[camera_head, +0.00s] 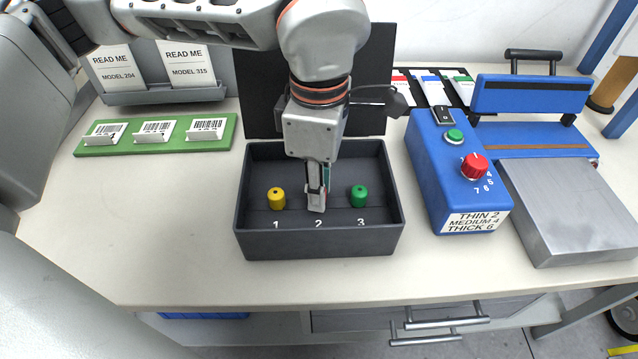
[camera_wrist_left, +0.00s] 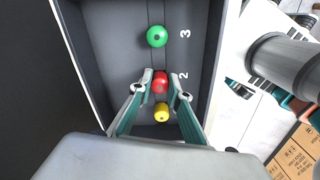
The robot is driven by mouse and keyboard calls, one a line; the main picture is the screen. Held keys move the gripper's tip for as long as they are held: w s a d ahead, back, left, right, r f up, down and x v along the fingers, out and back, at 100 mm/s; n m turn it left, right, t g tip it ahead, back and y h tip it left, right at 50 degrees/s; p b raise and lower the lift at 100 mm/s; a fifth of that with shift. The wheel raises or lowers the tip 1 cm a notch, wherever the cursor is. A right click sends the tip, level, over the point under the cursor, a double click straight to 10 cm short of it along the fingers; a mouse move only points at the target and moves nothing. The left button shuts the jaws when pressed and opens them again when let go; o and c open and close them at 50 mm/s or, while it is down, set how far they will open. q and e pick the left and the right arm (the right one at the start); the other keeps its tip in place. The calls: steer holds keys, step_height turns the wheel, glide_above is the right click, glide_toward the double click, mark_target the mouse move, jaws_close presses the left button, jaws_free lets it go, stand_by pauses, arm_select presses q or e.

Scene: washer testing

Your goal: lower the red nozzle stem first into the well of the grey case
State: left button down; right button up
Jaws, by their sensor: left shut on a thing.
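The grey case (camera_head: 318,243) stands open on the table, with the numbers 1, 2 and 3 inside its front. My left gripper (camera_head: 317,206) reaches down into the case at number 2. In the left wrist view the left gripper (camera_wrist_left: 160,88) is shut on the red nozzle (camera_wrist_left: 160,80), with a finger on each side of it. The stem and the well below are hidden. The yellow nozzle (camera_head: 276,197) stands at number 1 and the green nozzle (camera_head: 359,196) at number 3. My right gripper is not in view.
A blue control box (camera_head: 455,190) with a red knob stands right of the case, beside a blue and metal machine (camera_head: 575,210). A green rack (camera_head: 155,134) with barcode cards lies at the left. The table in front of the case is clear.

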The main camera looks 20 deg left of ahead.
arm_select(q)
steer(key=shift+f, duration=0.2)
steer(key=c, duration=1.8)
jaws_free()
step_height(320, 180, up, 12)
steer(key=shift+r, duration=0.1)
